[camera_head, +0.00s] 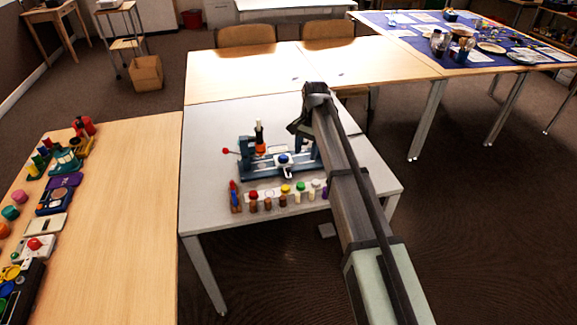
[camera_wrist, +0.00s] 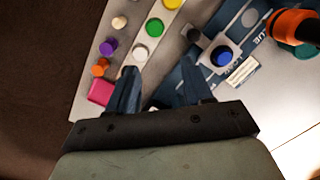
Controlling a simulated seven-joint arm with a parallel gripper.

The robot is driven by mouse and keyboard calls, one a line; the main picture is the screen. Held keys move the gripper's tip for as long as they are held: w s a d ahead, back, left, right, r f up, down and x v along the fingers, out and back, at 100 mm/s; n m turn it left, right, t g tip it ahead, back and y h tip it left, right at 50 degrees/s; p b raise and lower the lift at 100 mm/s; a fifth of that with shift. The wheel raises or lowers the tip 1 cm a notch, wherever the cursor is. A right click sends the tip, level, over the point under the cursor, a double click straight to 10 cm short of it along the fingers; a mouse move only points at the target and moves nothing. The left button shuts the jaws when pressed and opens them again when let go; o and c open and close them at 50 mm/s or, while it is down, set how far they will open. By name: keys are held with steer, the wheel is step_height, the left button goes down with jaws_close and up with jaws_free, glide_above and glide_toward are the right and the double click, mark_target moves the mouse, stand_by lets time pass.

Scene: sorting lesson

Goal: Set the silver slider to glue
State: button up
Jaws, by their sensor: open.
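The silver slider (camera_head: 285,171) sits on the blue fixture (camera_head: 252,172) on the white table. It carries a round blue knob (camera_head: 283,158), which also shows in the wrist view (camera_wrist: 222,56). In the wrist view the lettering "GLUE" is readable on the blue rail, just right of the slider, and a partly readable label lies beside it. An orange and black glue applicator (camera_head: 260,141) stands over the fixture, with its orange part (camera_wrist: 290,26) at the wrist view's upper right. My gripper (camera_wrist: 160,68) is open and empty, with the knob beyond its right finger, apart from it.
A white rack (camera_head: 275,195) holds several coloured-topped pegs in front of the fixture, close to my gripper's left finger in the wrist view. A red-balled lever (camera_head: 225,151) sticks out at the fixture's left. A wooden table (camera_head: 125,215) with several devices stands left.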

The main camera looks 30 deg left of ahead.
step_height(320, 180, up, 4)
steer(key=t, duration=0.1)
glide_above(288, 168)
steer(key=shift+h, duration=0.3)
step_height(288, 168, down, 14)
steer(key=shift+w+r, duration=0.1)
steer(key=shift+r, duration=0.05)
steer(key=shift+c, duration=0.2)
jaws_close()
stand_by(0.4)
